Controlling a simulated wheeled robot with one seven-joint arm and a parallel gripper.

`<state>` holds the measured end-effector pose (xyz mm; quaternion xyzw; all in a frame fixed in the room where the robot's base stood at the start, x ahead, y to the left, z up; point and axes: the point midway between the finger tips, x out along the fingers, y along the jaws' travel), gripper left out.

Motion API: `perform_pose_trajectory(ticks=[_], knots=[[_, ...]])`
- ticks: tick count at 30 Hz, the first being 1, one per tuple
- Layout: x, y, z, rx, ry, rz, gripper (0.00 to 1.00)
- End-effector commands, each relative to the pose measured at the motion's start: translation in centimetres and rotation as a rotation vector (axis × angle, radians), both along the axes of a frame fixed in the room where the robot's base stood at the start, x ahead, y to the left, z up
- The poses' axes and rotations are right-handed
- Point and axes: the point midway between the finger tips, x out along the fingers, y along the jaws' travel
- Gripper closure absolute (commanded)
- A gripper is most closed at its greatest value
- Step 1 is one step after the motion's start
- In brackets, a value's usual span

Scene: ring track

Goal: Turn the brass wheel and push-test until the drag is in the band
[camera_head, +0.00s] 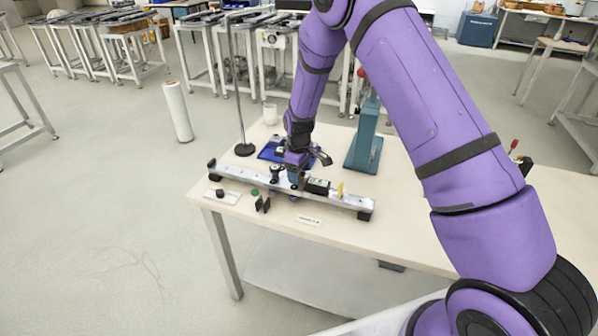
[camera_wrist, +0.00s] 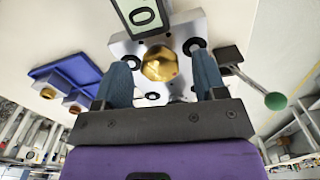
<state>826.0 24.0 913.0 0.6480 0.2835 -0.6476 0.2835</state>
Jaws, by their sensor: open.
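The brass wheel (camera_wrist: 160,66) is a round gold knob on a silver block (camera_wrist: 185,32) in the wrist view. My gripper (camera_wrist: 163,62) is open, with one blue finger on each side of the wheel and visible gaps between. The block carries dark round fittings and a display (camera_wrist: 145,14) showing a 0, partly cut off by the top edge. In the head view my gripper (camera_head: 297,172) points down over the middle of the long silver track (camera_head: 240,173). The wheel is hidden there behind my gripper.
A blue tray (camera_wrist: 62,77) with brass-coloured pieces lies left of the block. A lever with a green ball (camera_wrist: 275,101) sticks out at right. A teal press (camera_head: 364,143) stands behind the track at right, and a thin pole (camera_head: 238,90) at left. The table front (camera_head: 370,235) has free room.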

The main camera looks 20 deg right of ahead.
Motion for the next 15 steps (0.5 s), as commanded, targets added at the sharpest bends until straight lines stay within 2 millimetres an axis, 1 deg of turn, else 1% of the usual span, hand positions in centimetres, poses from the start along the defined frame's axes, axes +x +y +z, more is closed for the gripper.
perform_pose_trajectory(ticks=[1, 2, 3, 5, 6, 7, 8, 15], knots=[[0.0, 0.0, 0.01, 0.0, 0.0, 0.0, 0.35], [0.0, 0.0, 0.01, 0.0, 0.0, 0.0, 0.42], [-0.01, -0.01, 0.01, 0.0, 0.0, 0.0, 0.51], [-0.01, -0.01, 0.01, 0.0, 0.0, 0.0, 0.65], [-0.01, -0.01, 0.02, 0.0, 0.0, 0.0, 0.74], [-0.01, -0.01, 0.02, 0.0, 0.0, 0.0, 0.81], [-0.01, -0.01, 0.02, 0.0, 0.0, 0.0, 0.85], [-0.01, -0.01, 0.02, 0.0, 0.0, -0.019, 0.84]])
